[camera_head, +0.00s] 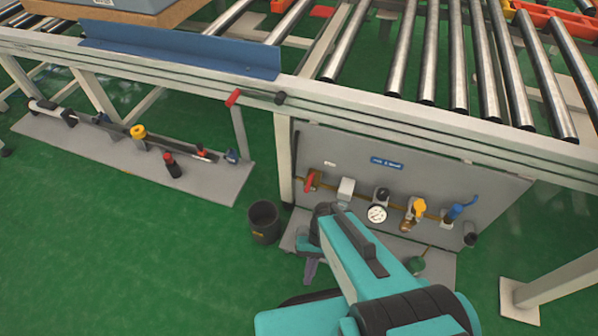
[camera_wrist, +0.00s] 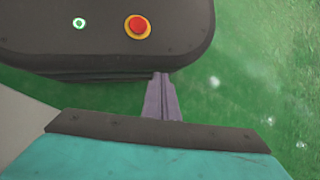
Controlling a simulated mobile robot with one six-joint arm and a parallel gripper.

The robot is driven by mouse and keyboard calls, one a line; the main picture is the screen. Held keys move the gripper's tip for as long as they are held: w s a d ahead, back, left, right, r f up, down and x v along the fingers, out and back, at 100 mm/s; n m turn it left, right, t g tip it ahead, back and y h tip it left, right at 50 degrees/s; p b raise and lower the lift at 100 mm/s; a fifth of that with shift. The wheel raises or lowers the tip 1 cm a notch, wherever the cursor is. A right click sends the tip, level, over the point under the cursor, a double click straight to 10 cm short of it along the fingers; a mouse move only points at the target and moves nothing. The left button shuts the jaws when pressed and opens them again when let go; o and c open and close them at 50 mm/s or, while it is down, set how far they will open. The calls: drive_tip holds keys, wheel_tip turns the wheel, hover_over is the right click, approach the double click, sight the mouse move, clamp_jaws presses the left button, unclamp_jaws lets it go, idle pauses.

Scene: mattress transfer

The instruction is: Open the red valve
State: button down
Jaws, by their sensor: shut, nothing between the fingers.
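A red valve handle (camera_head: 310,181) is at the left end of the pipe row on the grey upright panel (camera_head: 345,150) in the head view. The handle stands steeply, slightly tilted. My gripper (camera_head: 311,280) is low in front of the panel, below the red handle and apart from it, beside my teal arm. In the wrist view, my gripper (camera_wrist: 160,80) has its two grey-purple fingers together with nothing between them. The red valve does not show in the wrist view.
The panel also carries a round gauge (camera_head: 377,214), a yellow-handled valve (camera_head: 419,206) and a blue-handled valve (camera_head: 460,208). A black bucket (camera_head: 264,224) stands left of my gripper. A conveyor frame (camera_head: 400,125) runs above the panel. Green floor is clear at lower left.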

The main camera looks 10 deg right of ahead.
drive_tip(key=s+d+r+h+p, duration=0.1)
drive_tip(key=d+r+p, duration=0.2)
drive_tip(key=r+p, duration=0.8)
drive_tip(key=s+d+r+n+h+p, duration=0.1)
drive_tip(key=d+r+h+p, duration=0.1)
drive_tip(key=r+p, duration=1)
drive_tip(key=d+p, duration=0.1)
drive_tip(key=p, duration=0.2)
drive_tip(key=shift+d+n+h, duration=0.3)
drive_tip(key=shift+d, duration=0.1)
drive_tip(key=shift+s+r, duration=0.1)
